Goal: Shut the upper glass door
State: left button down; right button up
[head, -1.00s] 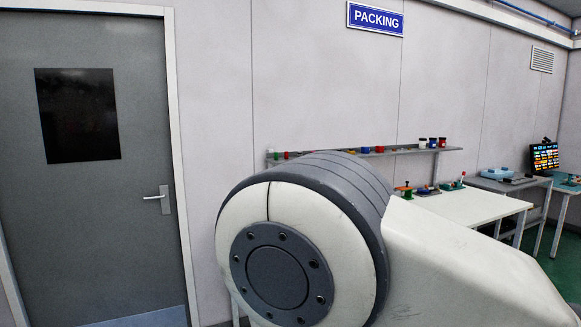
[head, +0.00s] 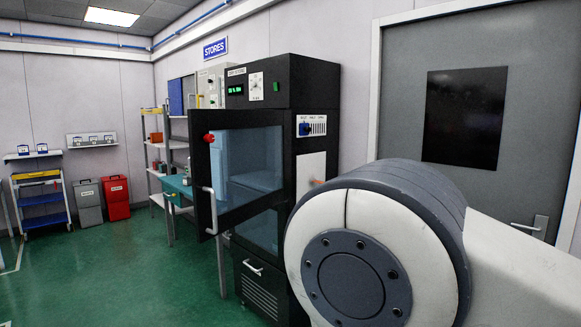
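A tall black cabinet (head: 312,85) stands against the wall in the middle of the head view. Its upper glass door (head: 250,165) has a dark frame and a bluish pane. The door stands open, its free edge swung out to the left, away from the cabinet body. A pale vertical handle (head: 212,210) is on that free edge. A lower glass door (head: 258,232) shows beneath it, partly covered by the upper door. Neither of my grippers is in view. A large white and grey joint of my own arm hides the cabinet's lower right part.
Shelves (head: 153,150) and a teal-topped table (head: 180,187) stand left of the cabinet. A blue cart (head: 42,205), a grey bin (head: 88,203) and a red bin (head: 116,198) are farther back. The green floor (head: 110,265) at front left is clear. A grey room door (head: 400,110) is at right.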

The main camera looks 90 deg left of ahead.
aim_at(209, 224)
jog(key=u, duration=2.85)
jog(key=i, duration=1.7)
jog(key=z, duration=0.1)
jog(key=k, duration=0.45)
jog(key=u, duration=0.7)
jog(key=i, duration=0.2)
jog(key=z, duration=0.3)
